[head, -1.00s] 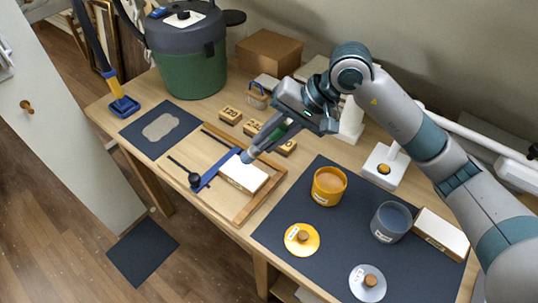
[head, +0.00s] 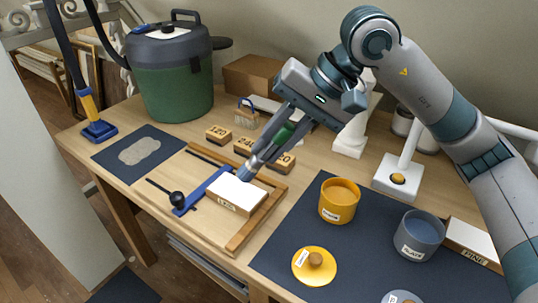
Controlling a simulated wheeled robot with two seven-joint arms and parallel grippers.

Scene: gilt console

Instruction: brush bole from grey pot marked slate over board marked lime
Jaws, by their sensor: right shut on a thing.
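My right gripper (head: 268,150) is shut on a green-handled brush (head: 284,133). The brush slants down, and its blue-grey tip is at the far edge of a white-topped board (head: 236,194). I cannot tell whether the tip touches it. The board's small front label looks like LIME. The board lies in a wooden frame (head: 240,239) beside a blue bar (head: 197,194). The open grey pot (head: 418,240), marked SLATE, stands on the dark mat at right with grey-blue content. My left gripper is not in view.
A yellow pot (head: 339,203) stands left of the grey pot, with a yellow lid (head: 314,266) and a grey lid (head: 402,297) in front. A board marked PINE (head: 473,241) lies at right. Numbered wooden blocks (head: 219,134) and a green canister (head: 173,82) stand behind.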

